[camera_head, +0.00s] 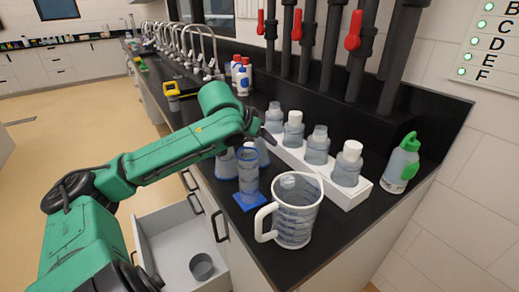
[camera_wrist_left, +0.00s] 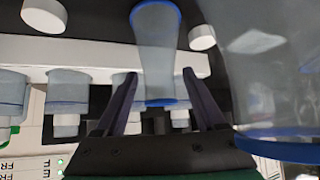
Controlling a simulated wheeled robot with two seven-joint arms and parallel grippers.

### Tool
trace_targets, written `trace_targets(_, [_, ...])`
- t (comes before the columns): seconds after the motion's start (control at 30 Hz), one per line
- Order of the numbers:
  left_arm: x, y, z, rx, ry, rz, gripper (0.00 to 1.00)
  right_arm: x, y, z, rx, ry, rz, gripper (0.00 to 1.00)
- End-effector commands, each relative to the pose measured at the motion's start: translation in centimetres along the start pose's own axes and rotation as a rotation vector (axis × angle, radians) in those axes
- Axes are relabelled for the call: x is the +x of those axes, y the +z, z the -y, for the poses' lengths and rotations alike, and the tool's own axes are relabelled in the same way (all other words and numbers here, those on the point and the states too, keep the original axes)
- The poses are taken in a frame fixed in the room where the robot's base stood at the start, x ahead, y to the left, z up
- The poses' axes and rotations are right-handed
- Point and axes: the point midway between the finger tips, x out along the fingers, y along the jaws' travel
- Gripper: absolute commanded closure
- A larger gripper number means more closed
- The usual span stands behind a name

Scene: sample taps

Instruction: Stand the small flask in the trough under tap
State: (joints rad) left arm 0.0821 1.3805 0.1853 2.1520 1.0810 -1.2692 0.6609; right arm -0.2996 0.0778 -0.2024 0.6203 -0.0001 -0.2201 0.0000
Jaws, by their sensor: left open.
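A clear flask with blue rims (camera_wrist_left: 155,55) stands between the fingers of my left gripper (camera_wrist_left: 163,100) in the wrist view. The fingers are open on either side of it; I cannot tell whether they touch it. In the head view my left gripper (camera_head: 266,136) reaches over the counter beside the white trough (camera_head: 352,199), partly hiding a clear vessel (camera_head: 261,152) under it. The trough, also in the wrist view (camera_wrist_left: 105,56), holds several clear bottles (camera_head: 317,147). Dark pipes with red tap levers (camera_head: 354,30) rise behind it. My right gripper is not in view.
A measuring jug (camera_head: 297,215) and a blue-based cylinder (camera_head: 248,180) stand in front of the trough. A green-capped bottle (camera_head: 402,163) stands right of it. An open drawer (camera_head: 165,235) holds a cup (camera_head: 201,266). A lettered panel (camera_head: 490,45) hangs at right.

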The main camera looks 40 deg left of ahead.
Motion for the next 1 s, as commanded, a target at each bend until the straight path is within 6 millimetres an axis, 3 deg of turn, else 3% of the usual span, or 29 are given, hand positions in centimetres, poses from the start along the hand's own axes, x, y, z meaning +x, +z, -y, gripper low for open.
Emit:
trace_targets(0.1, [1.1, -0.4, 0.1, 0.004, -0.006, 0.001, 0.28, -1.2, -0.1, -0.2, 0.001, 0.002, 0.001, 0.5])
trace_targets(0.37, [1.9, -0.1, 0.0, 0.0, 0.0, -0.002, 0.28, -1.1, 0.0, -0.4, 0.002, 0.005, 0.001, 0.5])
trace_targets(0.57, [1.9, -0.1, 0.0, 0.0, 0.0, -0.002, 1.0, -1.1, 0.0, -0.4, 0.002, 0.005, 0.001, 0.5])
trace_targets(0.87, [1.7, -0.3, 0.0, 0.0, 0.0, -0.003, 1.0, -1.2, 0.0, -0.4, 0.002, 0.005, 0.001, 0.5])
trace_targets(1.0, [0.8, -1.2, 0.0, 0.003, -0.002, -0.005, 1.0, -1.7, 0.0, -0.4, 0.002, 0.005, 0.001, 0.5])
